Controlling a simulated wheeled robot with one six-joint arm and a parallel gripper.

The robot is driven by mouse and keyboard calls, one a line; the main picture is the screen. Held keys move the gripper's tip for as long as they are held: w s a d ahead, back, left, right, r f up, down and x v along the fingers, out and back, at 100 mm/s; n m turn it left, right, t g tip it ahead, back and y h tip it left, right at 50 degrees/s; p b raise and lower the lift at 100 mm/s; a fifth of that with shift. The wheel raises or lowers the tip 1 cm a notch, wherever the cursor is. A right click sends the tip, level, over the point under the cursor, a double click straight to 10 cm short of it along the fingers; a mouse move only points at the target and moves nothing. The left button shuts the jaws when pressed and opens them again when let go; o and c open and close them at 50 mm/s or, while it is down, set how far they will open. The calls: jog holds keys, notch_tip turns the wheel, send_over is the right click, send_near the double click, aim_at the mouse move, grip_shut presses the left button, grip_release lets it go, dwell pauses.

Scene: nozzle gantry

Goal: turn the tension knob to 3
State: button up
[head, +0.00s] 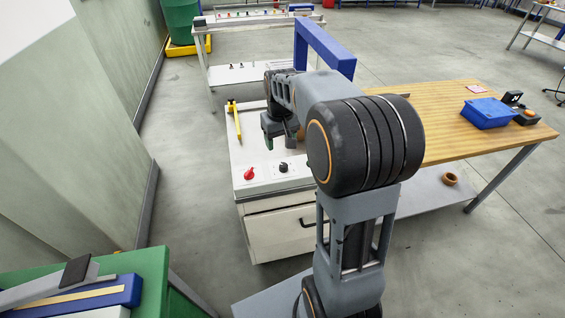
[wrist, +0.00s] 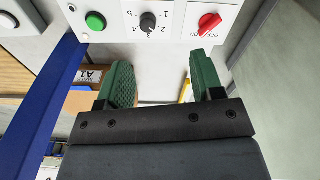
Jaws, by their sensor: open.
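The black tension knob (wrist: 148,21) sits on a white panel in the wrist view, upside down, with numbers from 1 to 5 around it. I cannot tell surely which number its mark points at. In the head view the black knob (head: 283,168) is on the near part of the white cabinet top. My gripper (wrist: 163,78) has its two green-padded fingers spread wide with nothing between them. The knob lies beyond the fingertips, apart from them. In the head view my gripper (head: 281,140) is over the cabinet top, behind the knob, partly hidden by my arm.
A red OFF/ON switch (wrist: 208,22) and a green button (wrist: 95,21) flank the knob. A blue gantry frame (head: 322,48) rises behind my arm. A yellow bar (head: 236,122) stands at the cabinet's left.

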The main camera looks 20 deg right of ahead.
send_over(284, 165)
notch_tip(284, 165, down, 3)
jog(key=shift+g, duration=0.4)
notch_tip(284, 165, down, 14)
jog(key=shift+w+r+p, duration=0.1)
jog(key=shift+r+p, duration=0.15)
jog(key=shift+p, duration=0.4)
jog(key=shift+c, duration=0.3)
jog(key=c, duration=0.9)
jog(key=shift+o, duration=0.2)
